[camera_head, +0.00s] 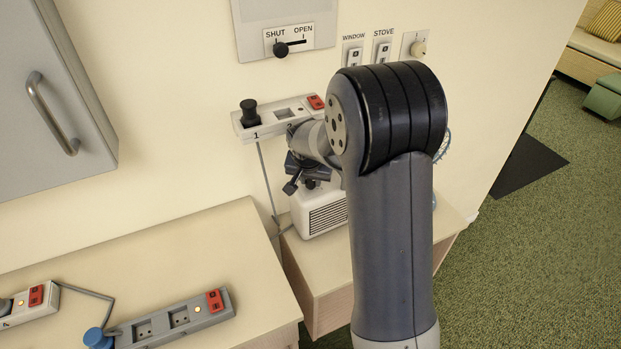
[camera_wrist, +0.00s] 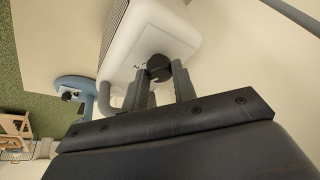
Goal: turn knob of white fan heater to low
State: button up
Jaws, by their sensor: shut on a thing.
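The white fan heater (camera_head: 318,214) stands on a low wooden cabinet against the wall, its grille facing forward. Its upper part is partly hidden by my arm and gripper. My gripper (camera_head: 300,186) is at the top of the heater. In the wrist view the heater's white casing (camera_wrist: 150,30) fills the upper middle, with its black knob (camera_wrist: 158,67) on top. The two fingers of my gripper (camera_wrist: 162,88) are on either side of the knob and shut on it. Small dark marks show beside the knob, but I cannot read its setting.
A power strip (camera_head: 275,115) with a black plug is on the wall just above my gripper. A blue-based thing (camera_wrist: 75,88) stands beside the heater. Another power strip (camera_head: 150,328) lies on the counter (camera_head: 180,250) at left.

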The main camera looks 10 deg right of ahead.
jog(key=n+y, duration=0.1)
jog(key=n, duration=0.2)
jog(key=shift+d, duration=0.15)
jog(key=n+y+b, duration=0.1)
jog(key=n, duration=0.1)
jog(key=shift+d+f+n, duration=0.1)
jog(key=shift+n, duration=0.2)
jog(key=n+y+b, duration=0.1)
jog(key=n+b, duration=0.2)
jog(key=shift+w+d, duration=0.1)
jog(key=shift+n+g+y+b, duration=0.3)
jog(key=shift+n+y+b, duration=0.45)
jog(key=shift+n, duration=0.55)
jog(key=o, duration=1)
